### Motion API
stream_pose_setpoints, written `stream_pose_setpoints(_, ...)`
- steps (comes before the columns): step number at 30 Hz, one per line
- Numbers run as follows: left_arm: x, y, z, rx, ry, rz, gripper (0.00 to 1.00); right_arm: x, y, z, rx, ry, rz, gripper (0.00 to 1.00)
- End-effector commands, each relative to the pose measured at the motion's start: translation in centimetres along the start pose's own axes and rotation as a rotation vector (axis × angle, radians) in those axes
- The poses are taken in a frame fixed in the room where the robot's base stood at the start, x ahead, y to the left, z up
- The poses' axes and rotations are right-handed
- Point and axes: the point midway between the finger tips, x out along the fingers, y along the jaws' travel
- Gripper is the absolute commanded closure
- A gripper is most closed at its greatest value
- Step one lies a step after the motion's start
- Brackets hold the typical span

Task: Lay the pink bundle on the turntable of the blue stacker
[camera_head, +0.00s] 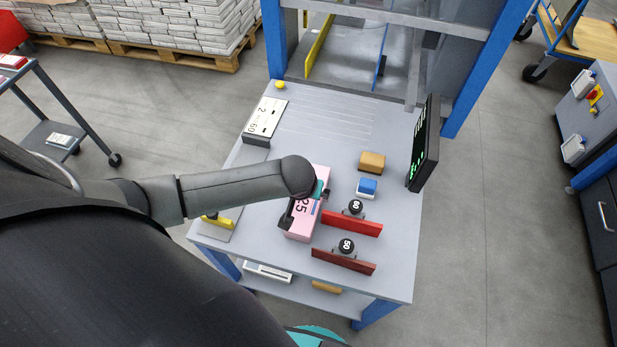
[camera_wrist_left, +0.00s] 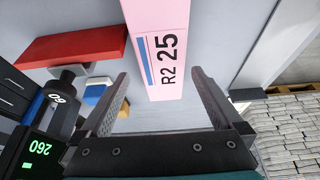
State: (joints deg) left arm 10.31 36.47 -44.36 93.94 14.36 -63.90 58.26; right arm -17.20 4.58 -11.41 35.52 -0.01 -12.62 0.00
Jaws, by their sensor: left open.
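The pink bundle (camera_head: 299,222), marked 25, lies on the grey table in front of the blue stacker (camera_head: 275,45). In the wrist view the bundle (camera_wrist_left: 151,18) shows its "R2 25" label. My left gripper (camera_head: 306,203) is over the bundle, partly hidden by my own arm. In the wrist view the left gripper (camera_wrist_left: 160,76) is open, one finger to each side of the bundle's near end, with gaps showing. Inside the stacker is a grey floor (camera_head: 345,75) between yellow and blue plates; I cannot make out the turntable's outline. My right gripper is not in view.
A blue-topped block (camera_head: 367,187), a tan block (camera_head: 372,162) and a black display (camera_head: 424,145) are beyond.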

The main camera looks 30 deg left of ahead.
Motion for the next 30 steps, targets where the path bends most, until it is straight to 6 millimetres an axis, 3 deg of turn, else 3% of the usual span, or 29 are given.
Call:
stream_pose_setpoints(13, 4.8, -0.3, 0.5, 0.000, -0.001, 0.000, 0.00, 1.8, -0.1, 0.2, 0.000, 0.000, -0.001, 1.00)
stream_pose_setpoints(23, 5.2, -0.3, 0.4, 0.001, 0.000, 0.001, 0.00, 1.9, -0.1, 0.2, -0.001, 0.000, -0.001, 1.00)
stream_pose_setpoints(30, 5.2, -0.3, 0.5, 0.001, 0.000, 0.001, 0.25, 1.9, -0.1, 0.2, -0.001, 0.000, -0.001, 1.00)
